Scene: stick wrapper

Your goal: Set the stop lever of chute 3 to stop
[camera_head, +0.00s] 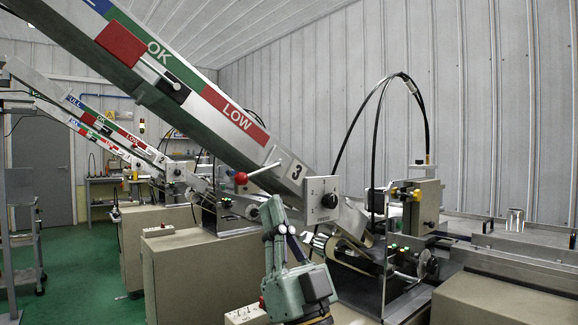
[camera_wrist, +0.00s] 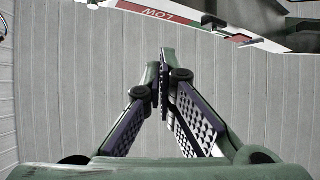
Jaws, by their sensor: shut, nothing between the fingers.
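Chute 3 (camera_head: 215,107) slopes down from upper left to the machine at the right, with a "3" plate (camera_head: 296,172) near its lower end. The stop lever (camera_head: 240,178) is a thin rod with a red ball, pointing left and slightly down from the chute's side below the "LOW" label. My gripper (camera_head: 273,207) points upward below the lever, a little to its right, and looks apart from it. In the wrist view my gripper (camera_wrist: 165,78) is shut and empty. The chute's edge with "LOW" (camera_wrist: 185,13) shows upside down at the top there; I cannot make out the lever.
A box with a black knob (camera_head: 328,201) sits right of the lever on chute 3. The machine's rollers and black cables (camera_head: 424,110) are further right. Other chutes (camera_head: 112,138) stand behind at the left. Green floor (camera_head: 85,265) is open at the left.

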